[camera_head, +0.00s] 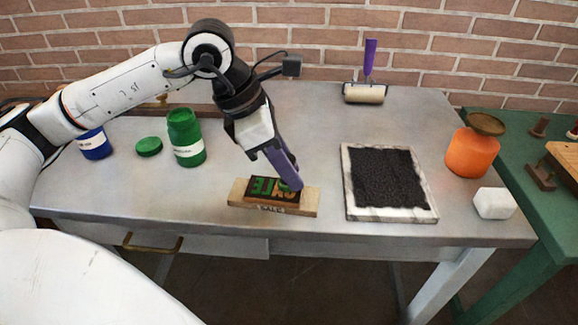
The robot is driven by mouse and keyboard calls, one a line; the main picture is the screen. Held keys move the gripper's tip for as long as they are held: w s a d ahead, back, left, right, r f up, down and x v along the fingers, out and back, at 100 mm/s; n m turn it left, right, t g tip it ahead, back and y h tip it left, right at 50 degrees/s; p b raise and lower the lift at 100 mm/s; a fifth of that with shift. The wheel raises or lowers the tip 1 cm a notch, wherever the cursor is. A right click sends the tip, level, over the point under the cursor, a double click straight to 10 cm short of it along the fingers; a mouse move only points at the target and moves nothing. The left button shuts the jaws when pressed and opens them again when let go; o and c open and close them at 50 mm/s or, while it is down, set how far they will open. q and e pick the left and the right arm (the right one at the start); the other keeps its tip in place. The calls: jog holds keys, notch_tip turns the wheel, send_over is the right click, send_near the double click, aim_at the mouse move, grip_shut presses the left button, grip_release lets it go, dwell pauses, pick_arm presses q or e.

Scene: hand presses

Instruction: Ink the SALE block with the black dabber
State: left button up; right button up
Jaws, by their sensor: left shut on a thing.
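The SALE block (262,190) lies near the front edge of the grey table, on a pale wooden base (238,196) with a small SALE label on its front. Its raised letters look green on the left and orange-brown on the right, on a dark face. My left gripper (268,148) is shut on a purple-handled tool (284,166), which looks like the dabber. The tool slants down to the block's right end; whether it touches the face I cannot tell. Its inking end is mostly hidden. A slab with black ink (390,178) lies right of the block. My right gripper is not in view.
A green jar (186,138), its green lid (148,147) and a blue jar (95,144) stand left. An orange jar (472,153) and a white block (494,203) are at the right. The table's middle back is clear.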

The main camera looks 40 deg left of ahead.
aim_at(292, 158)
pick_arm(q)
jog(key=shift+f+b, duration=0.5)
jog(key=shift+b, duration=0.05)
dwell(1.4)
jog(key=shift+r, duration=0.1)
jog(key=shift+r+p, duration=1.4)
jog(key=shift+r, duration=0.6)
